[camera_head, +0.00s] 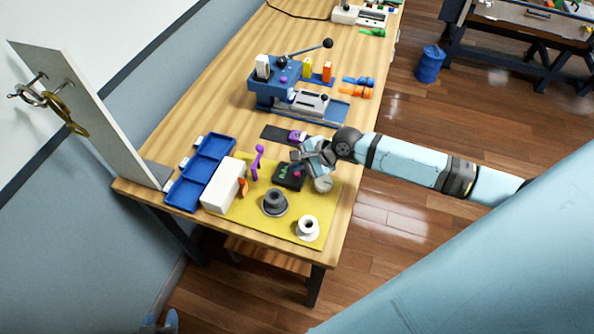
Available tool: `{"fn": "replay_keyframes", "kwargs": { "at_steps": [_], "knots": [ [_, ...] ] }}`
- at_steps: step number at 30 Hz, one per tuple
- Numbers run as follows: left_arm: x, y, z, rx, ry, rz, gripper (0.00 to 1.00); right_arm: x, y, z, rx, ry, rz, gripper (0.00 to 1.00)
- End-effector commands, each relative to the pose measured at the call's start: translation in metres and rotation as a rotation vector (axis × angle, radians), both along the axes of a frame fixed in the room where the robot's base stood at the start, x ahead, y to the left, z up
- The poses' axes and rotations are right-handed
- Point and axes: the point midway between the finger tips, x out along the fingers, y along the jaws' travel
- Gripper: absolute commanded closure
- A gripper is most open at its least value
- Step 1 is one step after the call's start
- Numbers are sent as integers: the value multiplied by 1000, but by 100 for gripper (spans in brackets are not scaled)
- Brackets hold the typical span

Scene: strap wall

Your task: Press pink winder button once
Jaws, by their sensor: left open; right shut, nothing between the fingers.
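A small black box (288,178) lies on the yellow mat (268,224) and has green marks and a pink button (297,174) on top. My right gripper (296,160) comes in from the right and is shut and empty. It is just above the far side of the black box, close to the pink button; I cannot tell whether it touches. The gripper hides part of the box's far right corner. My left gripper (160,322) shows only by its tips at the bottom left edge, open, low beside the table and far from the box.
Around the box stand a white block (224,185), a purple piece (257,162), a grey spool (274,203), a white spool (308,228) and a pale round piece (323,184). A blue tray (186,194) lies left; a blue lever machine (275,84) stands behind.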

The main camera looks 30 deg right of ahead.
Motion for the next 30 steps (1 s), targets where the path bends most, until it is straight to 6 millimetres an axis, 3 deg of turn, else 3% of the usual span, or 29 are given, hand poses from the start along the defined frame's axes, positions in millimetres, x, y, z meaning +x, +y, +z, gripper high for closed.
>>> {"fn": "replay_keyframes", "kwargs": {
  "at_steps": [5, 21, 30],
  "knots": [
    [0, 0, 4, 1, 2, 0, 57, 0, 0, 5, 0, 0, 0, 100],
    [0, 0, 55, 0, 1, 0, 57, 0, 0, 51, 1, 0, 1, 100],
    [0, 0, 55, 0, -1, 0, 57, 0, 0, 50, 0, 0, 0, 100]
  ]
}}
